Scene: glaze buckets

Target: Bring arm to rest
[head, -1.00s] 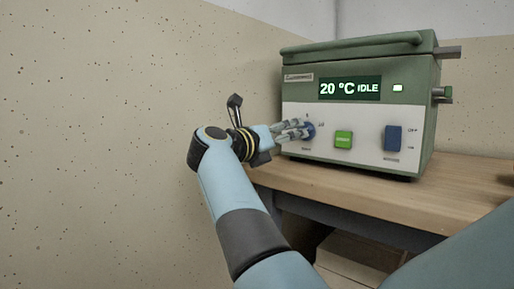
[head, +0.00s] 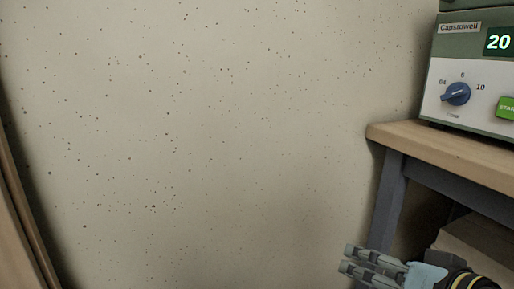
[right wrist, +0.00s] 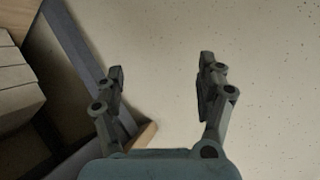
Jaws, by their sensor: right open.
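My right gripper (head: 362,264) shows at the lower right of the head view, below the level of the wooden bench top and in front of the wall. It holds nothing. In the right wrist view its two fingers (right wrist: 160,85) stand well apart with only the speckled wall between them. The rest of the right arm is cut off by the frame edge. My left gripper is in neither view.
A green device (head: 475,85) with a blue knob (head: 456,94) stands on the wooden bench (head: 440,143), cut off at the right. A grey bench leg (head: 386,205) is close to my gripper. Pale boxes (head: 480,245) sit under the bench. The speckled wall (head: 200,140) fills the left and middle.

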